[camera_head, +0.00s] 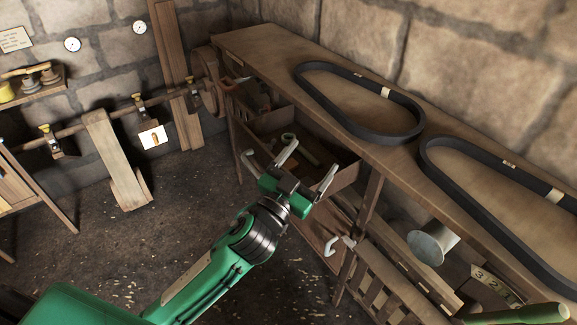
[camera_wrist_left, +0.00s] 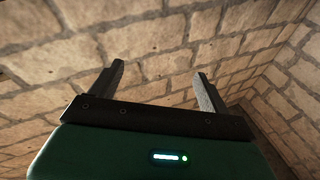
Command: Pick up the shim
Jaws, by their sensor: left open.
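My left gripper (camera_head: 311,161) is open and empty, in front of an open drawer (camera_head: 343,178) under the workbench. In the left wrist view its two fingers (camera_wrist_left: 160,84) stand wide apart with only stone wall beyond them. I cannot make out the shim for certain. My right gripper is not in view.
The workbench (camera_head: 272,45) runs along the right wall with two black belts (camera_head: 345,125) (camera_head: 447,190) on top. A grey metal cylinder (camera_head: 427,247) and a slatted crate (camera_head: 385,285) are at the lower right. The floor (camera_head: 90,225) at left is mostly open.

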